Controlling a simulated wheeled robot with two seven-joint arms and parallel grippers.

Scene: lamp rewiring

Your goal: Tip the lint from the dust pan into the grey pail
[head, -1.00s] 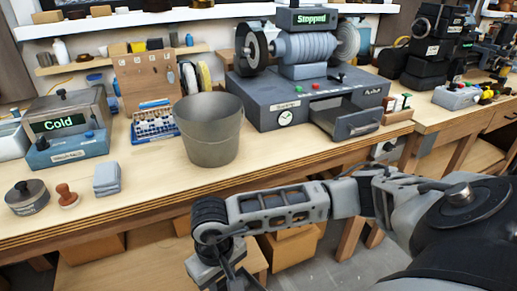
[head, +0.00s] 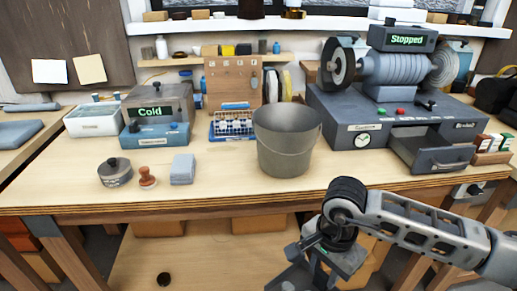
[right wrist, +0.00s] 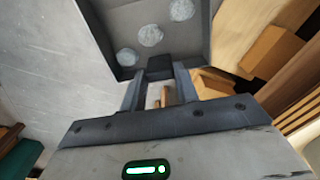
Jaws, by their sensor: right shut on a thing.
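The grey pail (head: 287,150) stands upright on the bench near its front edge, in the middle of the head view. Its inside bottom is hidden. My right gripper (right wrist: 160,85) is shut on the dark handle block of the dust pan (right wrist: 192,22). Several pale, round tufts of lint (right wrist: 150,35) lie in the pan; the upper part is cut off by the frame. In the head view my right gripper (head: 312,268) is low, in front of the bench edge and below the pail, apart from it. My left gripper is out of view.
Left of the pail are a blue wire rack (head: 232,125), a grey cloth stack (head: 183,169), a stamp (head: 147,177) and a round tin (head: 115,172). At right is a grey machine (head: 395,115) with an open drawer (head: 440,155). Bare bench lies before the pail.

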